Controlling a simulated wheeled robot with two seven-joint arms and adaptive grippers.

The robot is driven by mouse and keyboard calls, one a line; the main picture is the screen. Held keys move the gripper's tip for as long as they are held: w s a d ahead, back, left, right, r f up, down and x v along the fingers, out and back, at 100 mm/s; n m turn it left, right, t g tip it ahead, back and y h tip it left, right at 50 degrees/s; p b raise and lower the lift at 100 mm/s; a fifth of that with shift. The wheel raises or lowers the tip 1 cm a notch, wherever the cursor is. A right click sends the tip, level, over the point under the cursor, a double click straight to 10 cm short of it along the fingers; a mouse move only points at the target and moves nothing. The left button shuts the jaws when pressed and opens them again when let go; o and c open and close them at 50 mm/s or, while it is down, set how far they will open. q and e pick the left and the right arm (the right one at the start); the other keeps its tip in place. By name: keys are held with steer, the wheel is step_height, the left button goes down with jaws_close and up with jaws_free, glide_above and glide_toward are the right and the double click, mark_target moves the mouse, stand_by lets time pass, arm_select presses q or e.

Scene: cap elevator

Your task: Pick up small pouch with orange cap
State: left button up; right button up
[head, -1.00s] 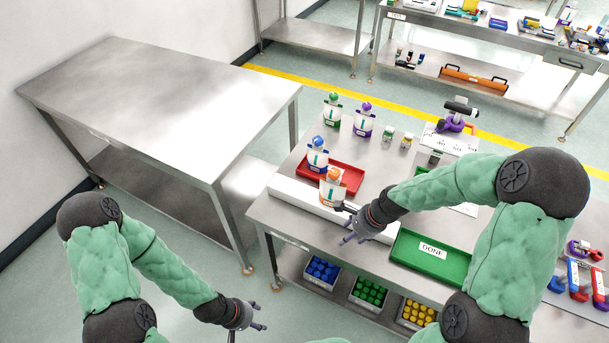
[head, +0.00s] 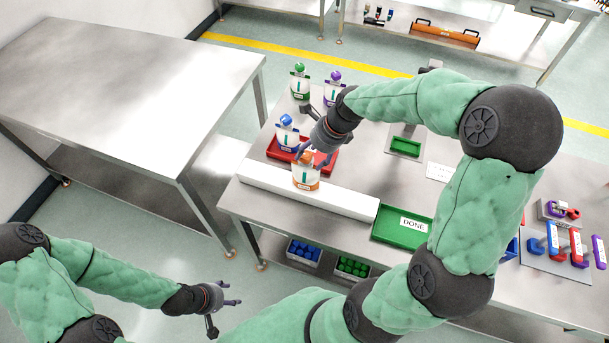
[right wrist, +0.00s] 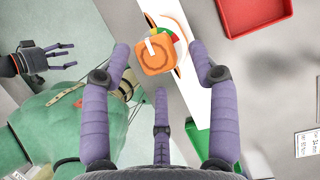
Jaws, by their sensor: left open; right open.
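The small pouch with the orange cap (head: 306,174) stands upright on the white strip at the front of the workbench. In the right wrist view its orange cap (right wrist: 156,54) lies between the spread fingertips, seen from above. My right gripper (head: 312,153) is open right above and around the cap, with no clear contact visible. In the right wrist view my right gripper (right wrist: 160,70) has its purple fingers apart. My left gripper (head: 222,305) is open and empty, low at the front left, away from the bench.
Green-capped (head: 299,84) and purple-capped (head: 332,90) pouches stand further back. The green DONE tray (head: 390,232) is right of the white strip. A bare steel table (head: 120,90) is at left.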

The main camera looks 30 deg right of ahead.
mark_target(305, 165)
steer(key=b+x, duration=0.1)
steer(key=x, duration=0.4)
steer(key=shift+s+a+f+b, duration=0.1)
steer(key=shift+s+b, duration=0.15)
steer(key=shift+b, duration=0.15)
steer(key=shift+w+f, duration=0.2)
steer(key=shift+f, duration=0.05)
jaws_close()
